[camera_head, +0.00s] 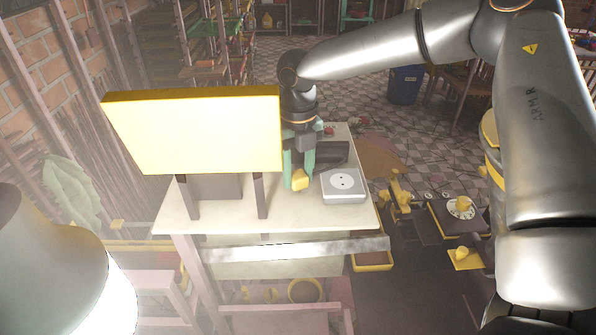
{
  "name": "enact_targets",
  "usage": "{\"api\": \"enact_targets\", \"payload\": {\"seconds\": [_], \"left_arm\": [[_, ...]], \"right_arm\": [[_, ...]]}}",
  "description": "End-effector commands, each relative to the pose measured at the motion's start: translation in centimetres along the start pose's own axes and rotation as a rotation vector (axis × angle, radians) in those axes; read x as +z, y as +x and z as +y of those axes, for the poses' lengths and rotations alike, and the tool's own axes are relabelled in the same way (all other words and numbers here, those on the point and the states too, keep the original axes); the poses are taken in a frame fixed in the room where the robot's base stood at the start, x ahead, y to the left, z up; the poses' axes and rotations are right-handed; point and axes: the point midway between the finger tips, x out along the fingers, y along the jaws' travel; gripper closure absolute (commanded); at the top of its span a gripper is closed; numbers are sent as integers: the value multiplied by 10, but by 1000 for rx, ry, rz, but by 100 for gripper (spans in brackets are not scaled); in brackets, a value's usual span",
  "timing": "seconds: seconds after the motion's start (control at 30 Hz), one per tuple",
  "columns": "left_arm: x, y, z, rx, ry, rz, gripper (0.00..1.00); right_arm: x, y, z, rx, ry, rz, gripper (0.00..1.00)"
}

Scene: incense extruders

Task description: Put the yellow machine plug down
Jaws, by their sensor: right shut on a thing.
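The yellow machine plug (300,179) is a small yellow block between the green fingertips of my right gripper (298,181). My right gripper is shut on it and points down over the table (230,219). A light grey box with a round two-hole socket (343,184) sits on the table just right of the plug. I cannot tell whether the plug touches the tabletop. My left gripper is not in view.
A large yellow panel (192,132) on dark legs stands on the table's left part. A dark block (331,152) lies behind the socket box. Yellow machines (398,195) stand right of the table. The front tabletop is clear.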

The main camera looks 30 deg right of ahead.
Motion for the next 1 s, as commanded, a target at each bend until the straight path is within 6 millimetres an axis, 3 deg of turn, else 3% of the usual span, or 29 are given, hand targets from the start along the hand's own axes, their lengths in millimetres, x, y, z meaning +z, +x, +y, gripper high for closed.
{"api": "enact_targets", "payload": {"seconds": [0.47, 0.5, 0.77, 1.0], "left_arm": [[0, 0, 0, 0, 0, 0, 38], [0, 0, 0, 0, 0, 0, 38], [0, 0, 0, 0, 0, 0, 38], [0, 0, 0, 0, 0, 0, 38]], "right_arm": [[0, 12, 0, 1, 1, -1, 100], [0, 12, 0, 1, 1, -1, 55], [0, 11, 0, 1, 1, -1, 26], [0, 11, 0, 1, 0, -1, 26]]}}
